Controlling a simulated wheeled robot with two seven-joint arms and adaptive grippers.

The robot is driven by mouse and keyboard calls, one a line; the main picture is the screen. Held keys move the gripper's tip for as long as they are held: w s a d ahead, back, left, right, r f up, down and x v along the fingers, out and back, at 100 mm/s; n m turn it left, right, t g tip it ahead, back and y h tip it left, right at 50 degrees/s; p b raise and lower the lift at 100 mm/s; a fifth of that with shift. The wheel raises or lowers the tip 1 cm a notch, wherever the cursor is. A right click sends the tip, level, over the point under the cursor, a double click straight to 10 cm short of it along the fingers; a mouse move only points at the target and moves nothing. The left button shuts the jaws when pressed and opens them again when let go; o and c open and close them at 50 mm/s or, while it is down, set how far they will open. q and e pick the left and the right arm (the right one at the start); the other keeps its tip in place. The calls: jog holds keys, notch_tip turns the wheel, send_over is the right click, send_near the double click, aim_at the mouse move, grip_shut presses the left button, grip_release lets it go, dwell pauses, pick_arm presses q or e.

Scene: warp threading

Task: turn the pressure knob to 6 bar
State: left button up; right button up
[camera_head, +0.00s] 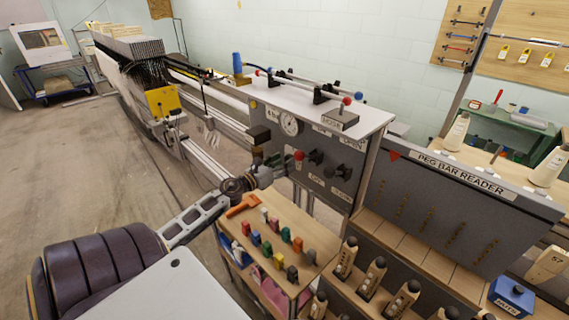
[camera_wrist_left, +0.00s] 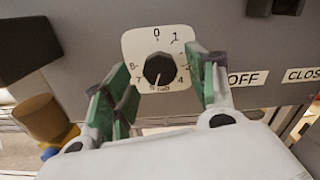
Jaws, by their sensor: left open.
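The pressure knob (camera_wrist_left: 159,70) is a round black knob on a white dial plate (camera_wrist_left: 133,47) marked with numbers, in the left wrist view. Its white pointer mark points down and slightly left, near the bottom of the dial. My left gripper (camera_wrist_left: 163,77) is open, with one green-padded finger on each side of the knob. Contact with the knob cannot be told. In the head view my left gripper (camera_head: 268,168) is up against the grey control panel (camera_head: 334,190), and I cannot make out the knob there.
A round gauge (camera_head: 291,124) sits higher on the panel. A red-tipped control (camera_head: 299,155) and a black control (camera_head: 316,157) stick out to the right. Below is a wooden shelf (camera_head: 249,238) with several coloured pieces and an orange tool (camera_head: 242,205).

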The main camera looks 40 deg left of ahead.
pick_arm(q)
jog(key=s+a, duration=0.1)
jog(key=s, duration=0.9)
jog(key=shift+s, duration=0.4)
dwell(0.7)
